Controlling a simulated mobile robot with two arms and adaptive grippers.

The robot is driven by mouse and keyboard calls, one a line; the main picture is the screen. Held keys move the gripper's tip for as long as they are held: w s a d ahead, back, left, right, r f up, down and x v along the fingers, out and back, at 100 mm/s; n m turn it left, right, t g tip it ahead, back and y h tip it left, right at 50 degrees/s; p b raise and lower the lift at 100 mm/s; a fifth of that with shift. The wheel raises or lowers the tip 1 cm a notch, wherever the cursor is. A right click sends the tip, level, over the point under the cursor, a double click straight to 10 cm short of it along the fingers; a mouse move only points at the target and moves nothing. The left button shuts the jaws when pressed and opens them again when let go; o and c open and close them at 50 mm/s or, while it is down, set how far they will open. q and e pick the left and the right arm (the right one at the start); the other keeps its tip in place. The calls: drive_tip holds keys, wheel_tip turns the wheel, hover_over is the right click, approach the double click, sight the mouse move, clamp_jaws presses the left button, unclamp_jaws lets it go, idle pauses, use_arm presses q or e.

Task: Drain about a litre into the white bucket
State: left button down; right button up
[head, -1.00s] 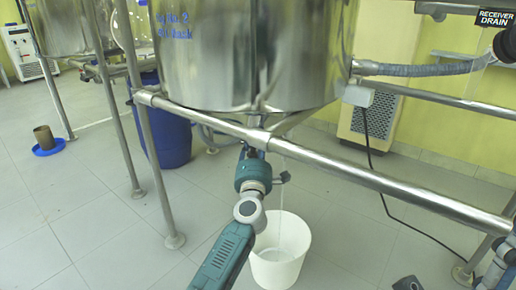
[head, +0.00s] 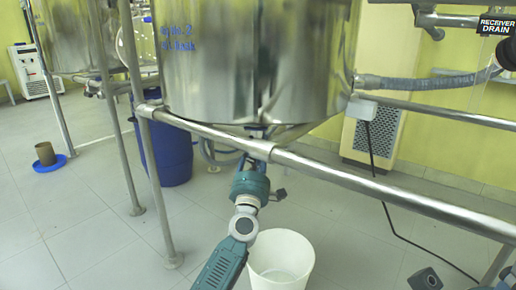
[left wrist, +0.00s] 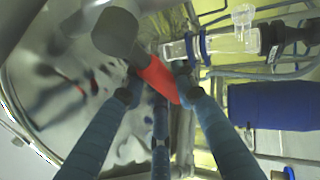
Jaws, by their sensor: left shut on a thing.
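The white bucket (head: 303,262) stands upright on the floor below the steel vessel (head: 255,65). Its inside shows a pale, faintly shiny bottom; I cannot read the level. No stream shows falling into it. My left gripper (head: 257,139) reaches up under the vessel's bottom outlet, beside the frame rail. In the left wrist view its fingers (left wrist: 157,88) are shut on a red valve handle (left wrist: 160,79), which lies slanted between them. The handle is hidden in the head view.
A steel rail (head: 340,178) crosses in front of the vessel. A blue drum (head: 170,150) stands behind the frame leg. A grey hose (head: 425,82) runs right, near the receiver drain label (head: 494,25). A black cable hangs behind the bucket.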

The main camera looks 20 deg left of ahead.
use_arm(q)
drive_tip(key=c, duration=1.3)
unclamp_jaws()
drive_tip(key=shift+r, duration=0.1)
drive_tip(key=shift+s, duration=0.1)
drive_tip(key=shift+s+d+f, duration=0.15)
drive_tip(key=shift+s+f, duration=0.1)
drive_tip(key=v, duration=1.1)
drive_tip(key=shift+s, duration=0.1)
drive_tip(key=shift+c, duration=0.2)
